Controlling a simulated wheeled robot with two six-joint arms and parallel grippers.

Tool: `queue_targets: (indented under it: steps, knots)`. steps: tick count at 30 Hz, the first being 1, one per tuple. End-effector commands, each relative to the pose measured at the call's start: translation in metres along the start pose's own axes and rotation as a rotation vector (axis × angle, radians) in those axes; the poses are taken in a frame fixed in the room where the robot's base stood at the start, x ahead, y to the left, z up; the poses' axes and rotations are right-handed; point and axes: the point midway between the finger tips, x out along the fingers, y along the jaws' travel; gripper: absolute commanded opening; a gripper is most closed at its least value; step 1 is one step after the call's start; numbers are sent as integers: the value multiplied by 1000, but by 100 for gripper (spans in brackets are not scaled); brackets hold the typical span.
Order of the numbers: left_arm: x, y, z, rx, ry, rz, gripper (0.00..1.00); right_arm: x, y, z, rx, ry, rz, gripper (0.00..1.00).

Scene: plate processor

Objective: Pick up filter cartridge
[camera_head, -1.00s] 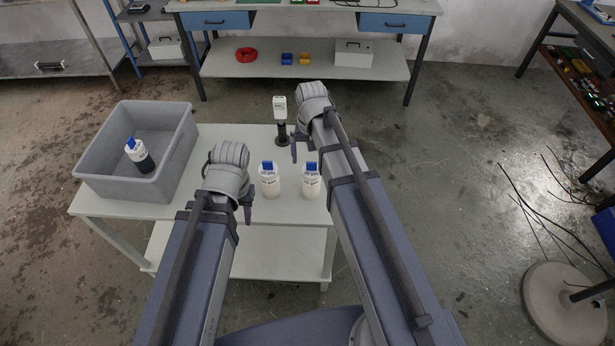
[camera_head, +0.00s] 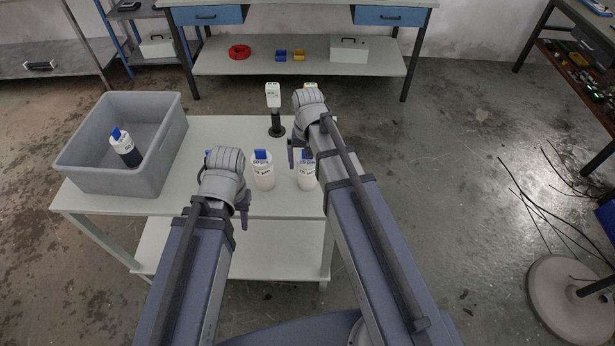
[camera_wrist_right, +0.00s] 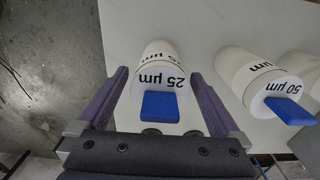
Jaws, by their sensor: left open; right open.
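In the head view two white filter cartridges with blue tabs, a left one (camera_head: 263,173) and a right one (camera_head: 306,172), stand on the white table. My right arm partly covers the right one. In the right wrist view a cartridge marked 25 µm (camera_wrist_right: 158,78) lies in view between the fingers of my open right gripper (camera_wrist_right: 158,100); contact cannot be told. A 50 µm cartridge (camera_wrist_right: 258,80) is beside it. A dark cartridge with a white and blue top (camera_head: 125,148) leans in the grey bin. My left gripper (camera_head: 243,205) is open, left of the cartridges.
The grey bin (camera_head: 80,170) sits at the table's left end. A white device on a black stand (camera_head: 275,110) stands at the back. The white table (camera_head: 200,135) has clear room between bin and stand. A workbench (camera_head: 300,20) stands behind.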

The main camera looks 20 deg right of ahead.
Motion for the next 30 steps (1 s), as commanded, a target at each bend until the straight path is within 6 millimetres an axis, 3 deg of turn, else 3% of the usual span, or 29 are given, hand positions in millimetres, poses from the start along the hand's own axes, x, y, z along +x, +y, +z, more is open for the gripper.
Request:
queue_targets:
  steps: [8, 30]
  knots:
    - [3, 0, 0, 0, 0, 0, 41, 3, 0, 0, 0, 0, 0, 100]
    - [4, 0, 0, 0, 0, 0, 41, 4, 0, 0, 0, 0, 0, 18]
